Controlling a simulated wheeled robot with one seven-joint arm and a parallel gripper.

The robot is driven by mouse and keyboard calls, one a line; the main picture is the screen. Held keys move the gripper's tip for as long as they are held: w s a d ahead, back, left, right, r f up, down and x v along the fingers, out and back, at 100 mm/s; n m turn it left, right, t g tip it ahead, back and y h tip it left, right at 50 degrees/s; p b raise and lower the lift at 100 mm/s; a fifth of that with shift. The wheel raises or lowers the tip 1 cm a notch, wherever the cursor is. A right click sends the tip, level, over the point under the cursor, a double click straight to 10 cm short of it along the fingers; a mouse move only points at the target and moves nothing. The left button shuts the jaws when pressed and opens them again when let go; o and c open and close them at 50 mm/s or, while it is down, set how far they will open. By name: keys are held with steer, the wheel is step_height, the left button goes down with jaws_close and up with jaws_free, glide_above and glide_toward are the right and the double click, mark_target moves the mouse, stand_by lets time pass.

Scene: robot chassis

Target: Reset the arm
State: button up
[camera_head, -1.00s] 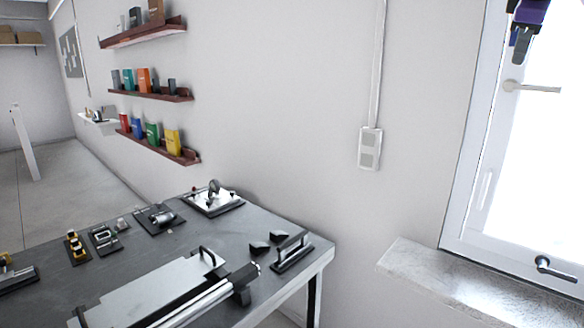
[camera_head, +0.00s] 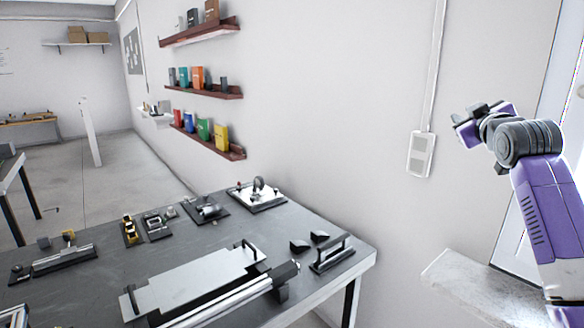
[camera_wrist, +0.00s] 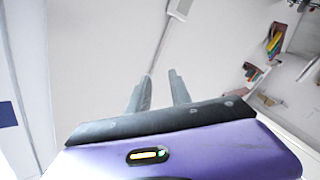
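My arm, purple with dark grey joints, is raised at the right side of the head view. Its end with my gripper (camera_head: 466,126) is in front of the wall, to the right of the workbench and above its height. In the wrist view two grey fingers of my gripper (camera_wrist: 158,88) stand apart with a gap between them. Nothing is held between them. The wall shows behind the fingers.
A grey workbench (camera_head: 110,272) with several fixtures stands in front. Shelves with books (camera_head: 205,92) hang on the wall. Open floor (camera_head: 75,190) lies at the far left.

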steer(key=s+a+f+m+t+y, duration=0.1)
steer(key=s+a+f, duration=0.3)
steer(key=f, duration=0.4)
steer(key=s+a+f+m+t+y, duration=0.1)
steer(key=s+a+f, duration=0.2)
steer(key=a+f, duration=0.35)
steer(key=s+a+f+m+t, duration=0.1)
steer(key=s+a+f+m, duration=0.25)
steer(key=s+f, duration=1.05)
steer(key=s+a+f+g, duration=0.2)
steer(key=s+f, duration=0.2)
steer(key=s, duration=1.1)
steer(key=s+a+f+g+y, duration=0.1)
steer(key=s+a+f+g, duration=0.1)
steer(key=s, duration=1.3)
steer(key=s+a+f+g, duration=0.1)
steer(key=s+a+f, duration=0.3)
steer(key=s, duration=1.1)
step_height(320, 180, down, 2)
steer(key=shift+s+a+f+n+g+y, duration=0.15)
steer(key=shift+s+a+n+g+y, duration=0.1)
steer(key=shift+n+g+y, duration=0.2)
steer(key=shift+o, duration=1.2)
steer(key=shift+b, duration=0.3)
